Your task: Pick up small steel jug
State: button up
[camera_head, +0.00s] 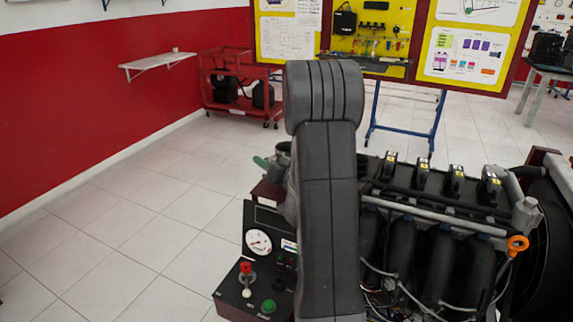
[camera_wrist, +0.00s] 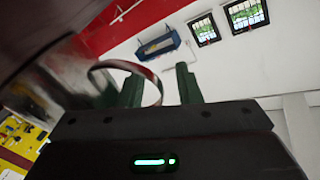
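The small steel jug (camera_wrist: 80,82) shows as a shiny, blurred metal body at the left of the wrist view. Its thin curved handle (camera_wrist: 157,83) arcs out to the right. My gripper (camera_wrist: 160,82) has its two dark green fingers apart. The left finger appears within the handle's loop, and the handle's outer curve lies between the fingers, with a visible gap to the right finger. Whether the handle touches the left finger is unclear. In the head view my arm hides most of this area, and I cannot make out the jug clearly.
The engine (camera_head: 430,215) and a control panel with a gauge (camera_head: 258,243) flank my arm. A dark red surface (camera_wrist: 40,35) lies close beside the jug. A red trolley (camera_head: 238,88) and yellow boards (camera_head: 370,40) stand behind. The floor at left is clear.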

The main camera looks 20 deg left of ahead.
jog(key=shift+w+a, duration=0.1)
jog(key=shift+a, duration=0.1)
grip_shut()
jog(key=shift+r, duration=0.15)
